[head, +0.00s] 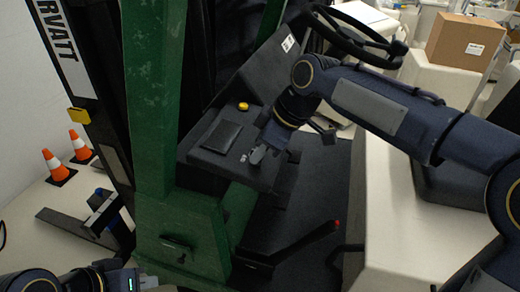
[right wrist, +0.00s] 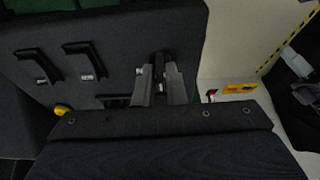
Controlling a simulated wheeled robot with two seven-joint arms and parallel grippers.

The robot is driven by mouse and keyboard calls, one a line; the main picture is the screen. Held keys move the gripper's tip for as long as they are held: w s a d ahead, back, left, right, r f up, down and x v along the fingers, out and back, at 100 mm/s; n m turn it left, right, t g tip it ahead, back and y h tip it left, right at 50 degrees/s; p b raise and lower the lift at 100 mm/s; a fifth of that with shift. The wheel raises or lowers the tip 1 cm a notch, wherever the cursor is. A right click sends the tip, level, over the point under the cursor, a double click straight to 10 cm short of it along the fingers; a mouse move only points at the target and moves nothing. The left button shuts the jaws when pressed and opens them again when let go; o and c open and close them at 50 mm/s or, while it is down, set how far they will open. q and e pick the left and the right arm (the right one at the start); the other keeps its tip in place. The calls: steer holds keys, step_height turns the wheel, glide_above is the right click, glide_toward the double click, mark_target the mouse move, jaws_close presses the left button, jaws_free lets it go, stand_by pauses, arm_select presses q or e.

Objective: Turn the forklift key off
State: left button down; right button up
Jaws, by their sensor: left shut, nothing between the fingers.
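The forklift's black console (head: 210,158) stands beside its green mast, and a yellow button (head: 243,106) is on it. My right gripper (head: 257,156) is at the right part of the console. My left gripper (head: 148,282) is low at the left, shut and empty, apart from the console.
The steering wheel (head: 350,35) is above my right arm. Two black levers (right wrist: 76,62) are left of the right fingers in the wrist view. A cardboard box (head: 465,42) is at the back right. Orange cones (head: 58,167) stand on the floor at the left.

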steer(key=o, duration=0.3)
steer(key=shift+o, duration=0.2)
steer(key=v, duration=0.8)
steer(key=shift+f, duration=0.1)
